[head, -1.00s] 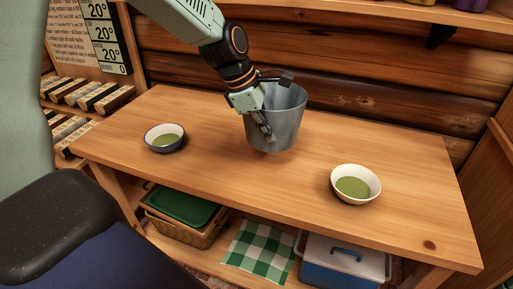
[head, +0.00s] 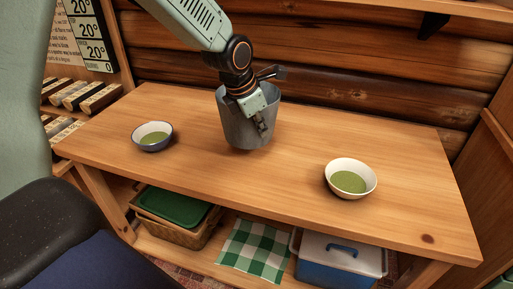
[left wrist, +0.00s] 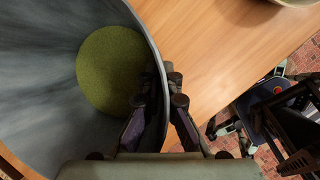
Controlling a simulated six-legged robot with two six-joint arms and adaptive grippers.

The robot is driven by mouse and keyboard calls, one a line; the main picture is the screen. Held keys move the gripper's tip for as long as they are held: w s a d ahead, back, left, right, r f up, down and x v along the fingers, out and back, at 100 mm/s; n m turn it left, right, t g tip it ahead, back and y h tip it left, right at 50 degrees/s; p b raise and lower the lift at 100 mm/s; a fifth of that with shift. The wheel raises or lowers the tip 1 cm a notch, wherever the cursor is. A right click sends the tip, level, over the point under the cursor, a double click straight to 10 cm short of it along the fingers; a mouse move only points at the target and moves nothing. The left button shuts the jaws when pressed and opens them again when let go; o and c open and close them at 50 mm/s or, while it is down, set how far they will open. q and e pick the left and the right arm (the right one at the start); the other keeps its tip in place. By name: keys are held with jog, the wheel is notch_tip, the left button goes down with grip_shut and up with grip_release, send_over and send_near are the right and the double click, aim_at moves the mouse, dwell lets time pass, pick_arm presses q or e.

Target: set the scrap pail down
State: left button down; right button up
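The scrap pail (head: 236,132) is a grey metal bucket over the back middle of the table. It looks nearly upright, with its base very close to the tabletop; I cannot tell whether it touches. My left gripper (head: 263,120) is at the pail's near right side. In the left wrist view the left gripper (left wrist: 164,105) has one finger inside the pail (left wrist: 50,60) and one outside, closed on its wall. The far side of the pail's base is hidden. My right gripper is not in view.
The wooden table (head: 300,135) holds a blue-rimmed bowl (head: 152,137) at left and a white bowl (head: 350,179) at right, both with green contents. A log wall stands behind. Below are a basket (head: 178,232), checked cloth (head: 254,248) and blue cooler (head: 338,264).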

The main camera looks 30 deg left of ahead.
pick_arm(q)
notch_tip(320, 180, down, 5)
jog(key=shift+s+f+b, duration=0.1)
jog(key=shift+f+b, duration=0.1)
jog(key=shift+b, duration=0.55)
jog(key=shift+f, duration=0.15)
jog(key=shift+s+r, duration=0.2)
jog(key=shift+s, duration=0.05)
jog(key=shift+w+f, duration=0.1)
jog(key=shift+f, duration=0.1)
jog(key=c, duration=1.5)
grip_release()
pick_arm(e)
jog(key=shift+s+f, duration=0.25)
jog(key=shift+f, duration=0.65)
